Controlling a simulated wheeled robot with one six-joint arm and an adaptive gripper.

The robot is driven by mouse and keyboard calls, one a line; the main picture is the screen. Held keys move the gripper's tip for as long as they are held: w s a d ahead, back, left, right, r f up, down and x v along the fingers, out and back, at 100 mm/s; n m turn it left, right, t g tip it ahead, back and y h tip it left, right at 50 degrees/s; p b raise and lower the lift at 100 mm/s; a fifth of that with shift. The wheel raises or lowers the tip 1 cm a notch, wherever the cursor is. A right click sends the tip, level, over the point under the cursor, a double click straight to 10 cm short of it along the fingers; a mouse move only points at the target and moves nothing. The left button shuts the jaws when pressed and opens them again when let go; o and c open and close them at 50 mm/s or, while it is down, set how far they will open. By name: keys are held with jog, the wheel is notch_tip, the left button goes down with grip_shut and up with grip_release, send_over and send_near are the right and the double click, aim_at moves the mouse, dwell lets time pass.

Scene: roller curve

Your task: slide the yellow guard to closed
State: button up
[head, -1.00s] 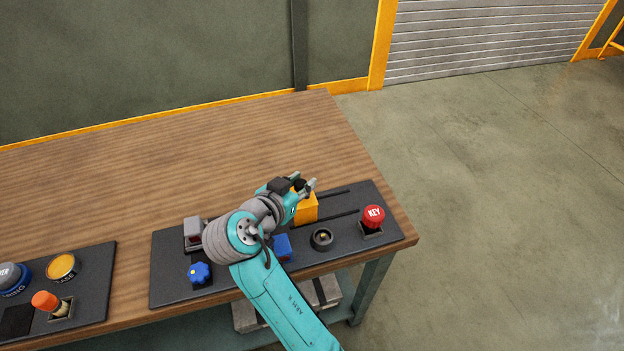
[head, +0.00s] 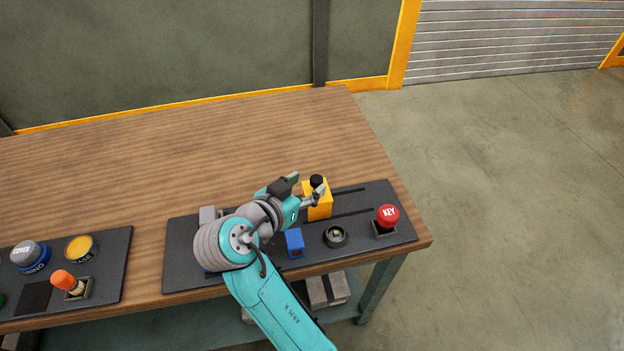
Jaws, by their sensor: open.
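The yellow guard (head: 320,210) is a block with a black knob (head: 316,181) on top. It sits on the dark panel (head: 400,238) at the left end of two dark parallel rails (head: 350,212). My gripper (head: 307,186) is open just left of the knob, one finger behind it and the other in front, over the guard's top. I cannot tell whether either finger touches the knob or guard. My arm hides part of the panel to the left.
A red KEY button (head: 388,215) stands right of the rails. A black round socket (head: 335,236) and a blue block (head: 294,243) are in front of the guard. A second panel (head: 118,255) with several controls lies left. The wooden tabletop (head: 190,145) behind is clear.

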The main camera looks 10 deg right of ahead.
jog(key=v, duration=0.7)
jog(key=shift+s+a+r, duration=0.2)
jog(key=shift+s+a, duration=0.05)
jog(key=shift+a, duration=0.1)
